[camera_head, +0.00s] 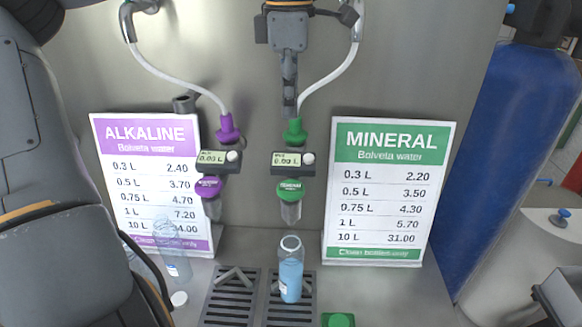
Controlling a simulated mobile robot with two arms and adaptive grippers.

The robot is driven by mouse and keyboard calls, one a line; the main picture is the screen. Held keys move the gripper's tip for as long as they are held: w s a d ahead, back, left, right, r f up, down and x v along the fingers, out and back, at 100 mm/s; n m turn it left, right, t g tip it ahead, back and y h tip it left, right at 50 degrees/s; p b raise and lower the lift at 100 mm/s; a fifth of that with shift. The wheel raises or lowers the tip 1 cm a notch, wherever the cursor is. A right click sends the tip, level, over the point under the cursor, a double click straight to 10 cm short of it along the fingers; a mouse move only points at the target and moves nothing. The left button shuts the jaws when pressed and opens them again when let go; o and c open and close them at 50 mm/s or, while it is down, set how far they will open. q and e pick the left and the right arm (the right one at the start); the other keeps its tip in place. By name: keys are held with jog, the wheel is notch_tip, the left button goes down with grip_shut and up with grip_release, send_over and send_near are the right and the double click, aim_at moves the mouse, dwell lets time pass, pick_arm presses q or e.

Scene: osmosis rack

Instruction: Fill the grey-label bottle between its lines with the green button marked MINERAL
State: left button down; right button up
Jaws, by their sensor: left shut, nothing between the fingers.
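A clear bottle (291,278) with blue-looking contents stands upright on the right drip grate, below the green MINERAL nozzle (291,208). Its label is pale and small, and I cannot make out its lines. The green round MINERAL button (290,190) sits under a small display (287,158) that seems to read 0.00 L. I do not see my right gripper for certain.
A purple ALKALINE button (208,187) and sign (150,150) are at left; a green MINERAL sign (388,150) is at right. Clear bottles (172,258) and a white cap (179,299) stand left of the grates (232,303). A green object (338,320) is at the bottom edge. A blue tank (520,150) stands right.

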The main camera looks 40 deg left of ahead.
pick_arm(q)
jog(key=p, duration=0.4)
send_near(290, 187)
notch_tip(290, 187, down, 6)
jog(key=shift+d+f, duration=0.1)
jog(key=shift+f, duration=0.4)
pick_arm(e)
jog(key=shift+s+d+r, duration=0.15)
jog(key=shift+r, duration=0.5)
jog(key=shift+s+d+r, duration=0.15)
jog(key=shift+r, duration=0.55)
jog(key=shift+s+d+r, duration=0.15)
jog(key=shift+r, duration=0.5)
pick_arm(q)
jog(key=shift+f, duration=0.1)
jog(key=f+b, duration=0.2)
jog(key=b, duration=0.1)
jog(key=shift+s+r, duration=0.15)
jog(key=shift+r, duration=0.05)
pick_arm(e)
notch_tip(290, 187, down, 3)
jog(key=shift+f, duration=0.1)
